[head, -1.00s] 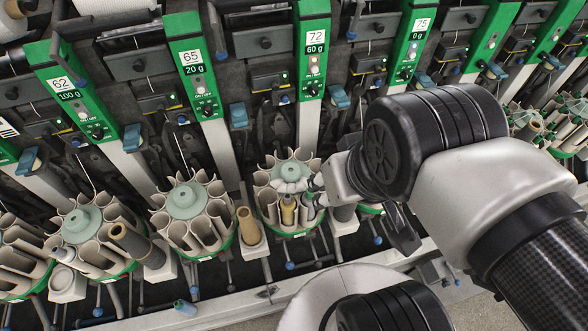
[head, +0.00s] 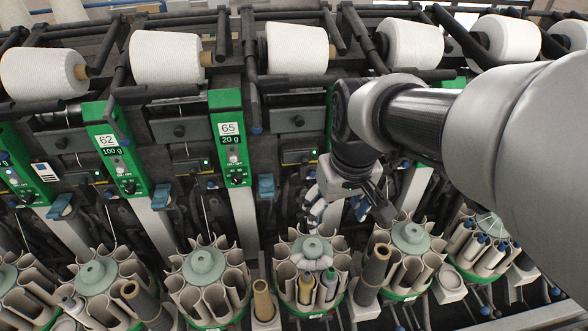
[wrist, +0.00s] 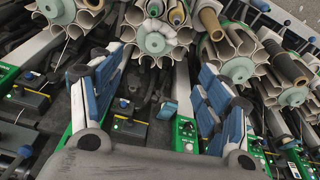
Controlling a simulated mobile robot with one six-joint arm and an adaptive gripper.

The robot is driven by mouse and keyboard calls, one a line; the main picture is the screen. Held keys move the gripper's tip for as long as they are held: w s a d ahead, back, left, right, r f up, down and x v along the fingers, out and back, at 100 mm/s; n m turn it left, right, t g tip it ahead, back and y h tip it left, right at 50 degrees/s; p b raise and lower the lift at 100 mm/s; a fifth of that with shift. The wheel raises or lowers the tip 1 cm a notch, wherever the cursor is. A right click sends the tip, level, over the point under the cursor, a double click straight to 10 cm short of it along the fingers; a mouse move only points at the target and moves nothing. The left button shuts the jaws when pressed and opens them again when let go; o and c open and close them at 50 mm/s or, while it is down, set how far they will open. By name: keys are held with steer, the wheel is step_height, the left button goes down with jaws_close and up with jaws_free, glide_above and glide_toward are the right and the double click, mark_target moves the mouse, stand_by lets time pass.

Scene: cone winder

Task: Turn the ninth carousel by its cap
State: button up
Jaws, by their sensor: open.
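A carousel of beige pockets (head: 285,288) with a grey-green cap (head: 313,246) stands below my gripper (head: 348,214) in the head view. Pale, lumpy material lies against the near side of the cap. A tan tube and a greenish tube stand in its near pockets. In the wrist view the same cap (wrist: 155,40) shows just past my open gripper (wrist: 165,62), between the two spread blue-and-grey fingers. The gripper is empty, and the fingers look apart from the cap. No mark shows which carousel is the ninth.
Similar carousels stand on both sides, one capped at the left (head: 203,262) and one at the right (head: 410,236). A brown tube (head: 372,272) and a tan tube (head: 263,299) stand between carousels. Green panels (head: 231,135) and white yarn cones (head: 297,47) are behind.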

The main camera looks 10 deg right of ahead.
steer(key=w+f+g, duration=0.1)
steer(key=w+f, duration=0.4)
steer(key=w, duration=0.1)
steer(key=n+g, duration=0.1)
steer(key=n, duration=0.1)
glide_above(312, 244)
step_height(312, 244, down, 9)
step_height(312, 244, down, 17)
steer(key=b, duration=0.5)
steer(key=shift+r, duration=0.1)
steer(key=shift+c, duration=0.5)
steer(key=c, duration=1.4)
